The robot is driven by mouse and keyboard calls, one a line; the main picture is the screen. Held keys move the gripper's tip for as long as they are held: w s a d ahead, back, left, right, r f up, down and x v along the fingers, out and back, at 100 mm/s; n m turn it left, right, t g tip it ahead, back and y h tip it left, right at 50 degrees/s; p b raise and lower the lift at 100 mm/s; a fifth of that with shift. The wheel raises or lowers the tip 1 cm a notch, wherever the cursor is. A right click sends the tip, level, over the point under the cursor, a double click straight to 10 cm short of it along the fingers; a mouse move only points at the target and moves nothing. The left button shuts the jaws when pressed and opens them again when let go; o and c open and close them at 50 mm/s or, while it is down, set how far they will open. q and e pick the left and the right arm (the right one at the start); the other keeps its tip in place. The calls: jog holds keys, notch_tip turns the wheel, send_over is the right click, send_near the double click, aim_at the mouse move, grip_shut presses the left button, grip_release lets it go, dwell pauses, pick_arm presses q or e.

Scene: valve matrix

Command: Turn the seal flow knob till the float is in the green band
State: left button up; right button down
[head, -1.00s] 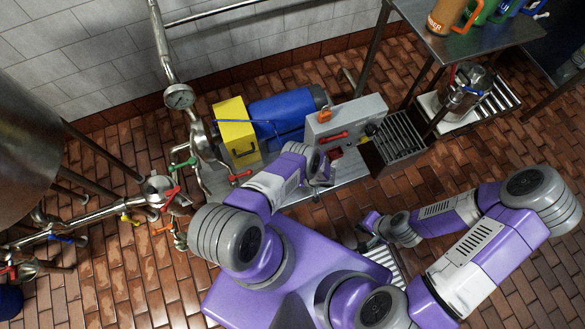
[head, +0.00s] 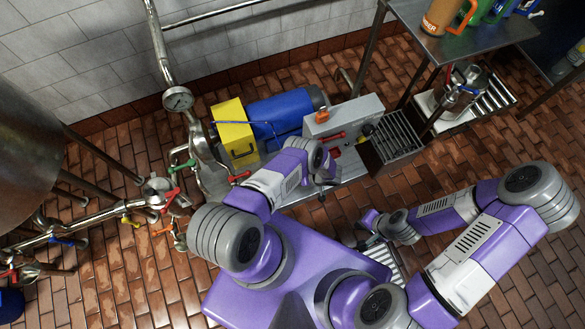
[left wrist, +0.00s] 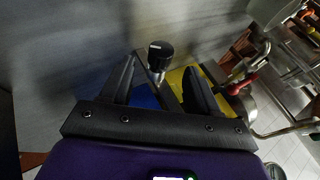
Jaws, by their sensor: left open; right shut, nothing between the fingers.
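A black round knob (left wrist: 160,55) with a white mark on a metal stem shows in the left wrist view, between and just beyond the fingertips of my left gripper (left wrist: 165,75). The gripper is open, with a finger on each side of the knob; I cannot tell whether either touches it. In the head view my left gripper (head: 327,178) is low in front of the grey box (head: 350,113), and my arm hides the knob. No float or green band can be made out. My right gripper (head: 362,238) is shut and empty, low beside my base.
A yellow guard (head: 233,128) and blue motor (head: 280,112) stand left of the grey box. Red-handled and green-handled valves and a pressure gauge (head: 178,98) are on pipes further left. A slatted metal unit (head: 393,142) stands right of the box.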

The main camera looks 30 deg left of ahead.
pick_arm(q)
jog(key=v, duration=0.3)
jog(key=shift+d+r, duration=0.15)
dwell(0.5)
